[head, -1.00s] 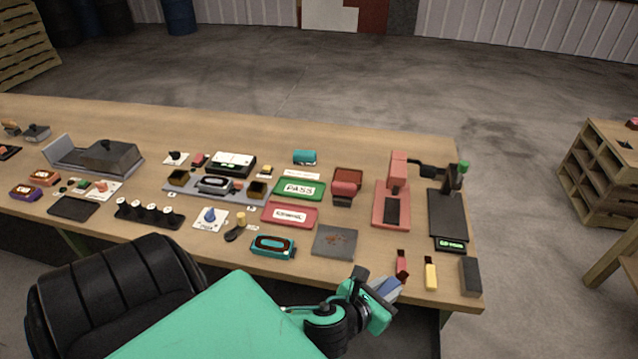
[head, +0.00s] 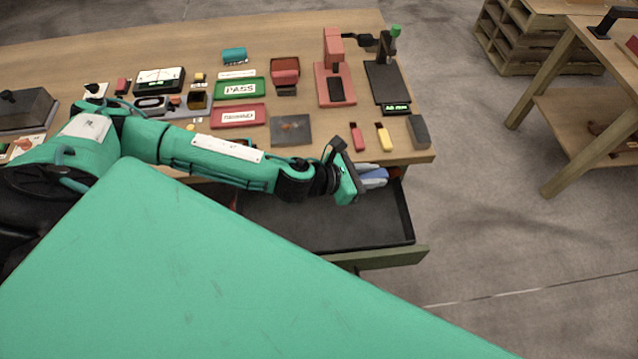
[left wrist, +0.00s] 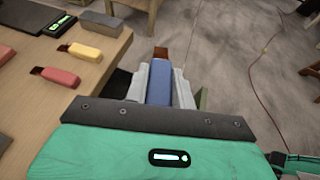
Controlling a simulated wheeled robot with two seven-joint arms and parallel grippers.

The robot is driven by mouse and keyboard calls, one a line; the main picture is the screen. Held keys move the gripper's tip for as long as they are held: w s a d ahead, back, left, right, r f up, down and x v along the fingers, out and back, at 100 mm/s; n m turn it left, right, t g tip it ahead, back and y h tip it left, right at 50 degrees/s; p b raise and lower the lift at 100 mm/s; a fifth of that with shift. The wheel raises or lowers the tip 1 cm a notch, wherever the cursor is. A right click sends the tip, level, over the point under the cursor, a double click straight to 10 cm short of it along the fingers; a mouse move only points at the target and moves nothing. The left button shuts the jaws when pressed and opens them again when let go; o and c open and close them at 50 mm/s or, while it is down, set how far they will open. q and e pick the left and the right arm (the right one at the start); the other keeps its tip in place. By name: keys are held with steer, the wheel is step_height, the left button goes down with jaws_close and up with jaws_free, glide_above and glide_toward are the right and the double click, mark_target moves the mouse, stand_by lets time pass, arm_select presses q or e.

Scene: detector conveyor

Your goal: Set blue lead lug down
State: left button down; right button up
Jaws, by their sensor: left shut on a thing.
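The blue lead lug (left wrist: 159,83) is a blue block with a red-brown end, held between the two grey fingers of my left gripper (left wrist: 158,80) in the left wrist view. In the head view my left gripper (head: 374,177) is just off the table's front edge, over the right part of an open dark drawer (head: 320,222). The lug shows there only as a bit of blue (head: 375,182). A red lug (head: 357,137) and a yellow lug (head: 384,138) lie on the table beyond the gripper. My right gripper is not in view.
A dark block (head: 418,131) lies at the table's front right corner. A dark square plate (head: 290,130) lies left of the red lug. A red press (head: 335,85) and a black stand with a display (head: 388,85) are farther back. The drawer front (head: 385,257) sticks out.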

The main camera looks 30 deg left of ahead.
arm_select(q)
steer(key=a+f+m+g+h, duration=0.2)
steer(key=a+f, duration=0.1)
steer(key=f, duration=0.2)
steer(key=shift+w+a+f+m, duration=0.2)
steer(key=shift+a+f+m, duration=0.05)
steer(key=shift+f+m, duration=0.1)
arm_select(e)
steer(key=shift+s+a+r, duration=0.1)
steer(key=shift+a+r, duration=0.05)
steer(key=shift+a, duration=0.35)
arm_select(q)
steer(key=b, duration=1.2)
glide_above(348, 219)
step_height(348, 219, down, 15)
steer(key=shift+f, duration=0.65)
step_height(348, 219, down, 3)
steer(key=shift+f+b, duration=0.2)
steer(key=shift+b, duration=0.6)
steer(key=shift+f, duration=0.1)
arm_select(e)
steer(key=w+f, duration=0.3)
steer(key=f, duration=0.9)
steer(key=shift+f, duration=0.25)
